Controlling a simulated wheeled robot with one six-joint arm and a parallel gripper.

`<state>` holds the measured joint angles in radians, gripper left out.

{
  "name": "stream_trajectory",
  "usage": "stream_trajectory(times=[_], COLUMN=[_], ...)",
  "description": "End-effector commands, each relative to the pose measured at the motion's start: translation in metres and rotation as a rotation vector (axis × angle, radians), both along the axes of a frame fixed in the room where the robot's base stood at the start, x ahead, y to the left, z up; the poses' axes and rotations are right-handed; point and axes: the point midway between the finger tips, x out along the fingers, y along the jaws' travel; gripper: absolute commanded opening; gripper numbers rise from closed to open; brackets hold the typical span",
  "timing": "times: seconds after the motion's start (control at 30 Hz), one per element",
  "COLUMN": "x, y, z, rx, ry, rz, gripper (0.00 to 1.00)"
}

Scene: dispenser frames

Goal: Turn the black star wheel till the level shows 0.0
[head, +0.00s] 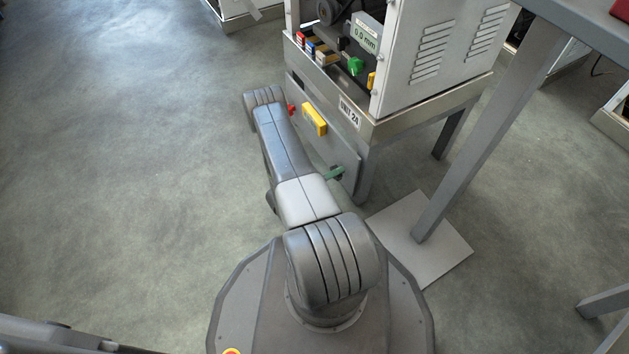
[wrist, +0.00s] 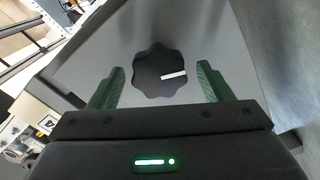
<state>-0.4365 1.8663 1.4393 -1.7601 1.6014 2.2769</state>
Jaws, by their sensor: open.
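The black star wheel (wrist: 152,72) has a lobed rim and a white pointer line toward the right in the wrist view. It sits on a grey panel. My gripper (wrist: 160,68) is open, with one green finger on each side of the wheel; I cannot tell whether either touches it. A small display (head: 365,39) on the machine seems to read 0.0 mm, but the first digit is too small to be sure of.
The machine (head: 435,60) stands on a grey cabinet marked UNIT 24. A grey table leg (head: 470,150) stands at right. The floor at left is clear.

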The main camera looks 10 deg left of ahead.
Motion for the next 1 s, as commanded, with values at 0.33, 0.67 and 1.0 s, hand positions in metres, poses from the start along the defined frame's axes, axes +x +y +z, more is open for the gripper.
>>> stream_trajectory(times=[0.33, 0.67, 1.0], x=[-0.03, -0.058, -0.076], y=[0.042, 0.081, 0.103], z=[0.002, 0.002, 0.0], rx=[0.0, 0.0, -0.001], ry=[0.0, 0.0, 0.001], rz=[0.007, 0.006, 0.002], gripper=[0.73, 0.73, 0.73])
